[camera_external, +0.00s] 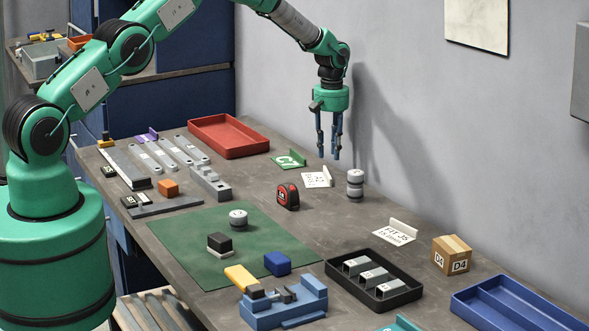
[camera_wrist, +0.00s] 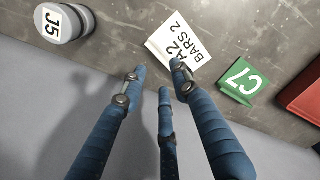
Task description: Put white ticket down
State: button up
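A white ticket reading "A2 BARS 2" (camera_external: 316,179) rests on the table near the wall, between the green C7 ticket and a grey cylinder. It also shows in the wrist view (camera_wrist: 182,44), beyond my fingertips. A second white ticket (camera_external: 394,233) lies nearer the front right, by the cardboard box. My gripper (camera_external: 329,156) hangs fingers-down above and slightly right of the A2 ticket. Its blue fingers are spread apart with nothing between them, as the wrist view shows (camera_wrist: 158,72). One fingertip overlaps the A2 ticket's edge in that view; contact cannot be told.
The grey cylinder marked J5 (camera_wrist: 63,22) stands close to my gripper. The green C7 ticket (camera_external: 289,160) and red tray (camera_external: 252,152) are to the left. A tape measure (camera_external: 288,196) sits in front. The wall (camera_wrist: 40,110) is close behind.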

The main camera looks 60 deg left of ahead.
jog(key=shift+r, duration=2.65)
jog(key=s+d+r+m+t, duration=0.1)
jog(key=s+d+r, duration=0.25)
jog(key=r, duration=0.55)
jog(key=s+d+r+m, duration=0.2)
jog(key=s+r, duration=0.2)
jog(key=r, duration=0.5)
jog(key=s+d+r+m+t, duration=0.1)
jog(key=s+d+r+m, duration=0.15)
jog(key=s+r, duration=0.5)
jog(key=s+d+r+m+t, duration=0.1)
jog(key=s+d+r, duration=0.3)
jog(key=s+r, duration=0.4)
jog(key=s+d+r+m+t, duration=0.1)
jog(key=s+d+r+m, duration=0.15)
jog(key=s, duration=0.65)
jog(key=s+d+r+m, duration=0.1)
jog(key=s+d+r, duration=0.25)
jog(key=s, duration=0.55)
jog(key=s+d+f+m, duration=0.1)
jog(key=s, duration=0.8)
jog(key=s+d+f+m+t, duration=0.1)
jog(key=s+m, duration=0.1)
jog(key=s, duration=0.7)
jog(key=shift+d+f+m+t, duration=0.2)
jog(key=shift+f+m+t, duration=0.1)
jog(key=shift+f, duration=0.1)
